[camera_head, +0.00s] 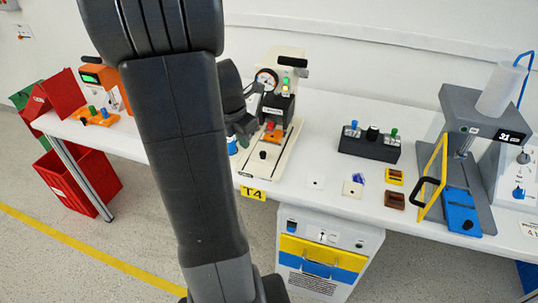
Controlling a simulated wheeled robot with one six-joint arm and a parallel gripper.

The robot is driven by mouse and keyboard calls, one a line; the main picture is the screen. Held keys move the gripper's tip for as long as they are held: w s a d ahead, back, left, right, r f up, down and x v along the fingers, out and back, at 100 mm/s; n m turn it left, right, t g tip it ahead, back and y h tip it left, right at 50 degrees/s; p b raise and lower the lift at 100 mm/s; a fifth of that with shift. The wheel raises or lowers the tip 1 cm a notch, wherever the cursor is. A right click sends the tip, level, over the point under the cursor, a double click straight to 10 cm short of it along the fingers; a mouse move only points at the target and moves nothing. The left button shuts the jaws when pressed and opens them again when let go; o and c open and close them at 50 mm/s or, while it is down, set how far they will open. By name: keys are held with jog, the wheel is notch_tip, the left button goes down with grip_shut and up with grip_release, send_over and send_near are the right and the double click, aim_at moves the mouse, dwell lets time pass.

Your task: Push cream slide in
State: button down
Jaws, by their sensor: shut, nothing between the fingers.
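The cream slide (258,167) lies at the front of the cream press station (289,54) in the middle of the table. A black knob (263,155) stands on the slide. An orange holder with a red piece (272,133) sits on it further back, below the dark press head. My gripper (242,137) is shut and empty, just left of the slide, near the orange holder. My arm crosses the view and hides part of the gripper and the station's left side. I cannot tell whether the gripper touches the slide.
A black box with blue, black and green knobs (369,145) stands to the right. Beyond it are a grey press with a yellow-framed guard (433,178) and a blue slide (461,212). Small parts lie in front. Red bins (77,180) and an orange station stand left.

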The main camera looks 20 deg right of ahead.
aim_at(261, 144)
jog(key=shift+n, duration=0.8)
jog(key=x, duration=0.4)
jog(key=b+x, duration=0.1)
jog(key=x, duration=0.4)
jog(key=shift+s+a+f, duration=0.15)
jog(key=shift+f, duration=0.2)
jog(key=w+d, duration=0.2)
jog(key=shift+d+f+p, duration=0.2)
jog(key=shift+d+p, duration=0.05)
jog(key=shift+p, duration=0.15)
jog(key=shift+w+d, duration=0.35)
jog(key=shift+w, duration=0.05)
jog(key=shift+w+d+p, duration=0.6)
jog(key=shift+w+d, duration=0.05)
jog(key=shift+w, duration=0.3)
jog(key=shift+w+d+p, duration=0.55)
jog(key=shift+w+d, duration=0.1)
jog(key=shift+w, duration=0.3)
jog(key=shift+r, duration=0.1)
jog(key=shift+a, duration=0.1)
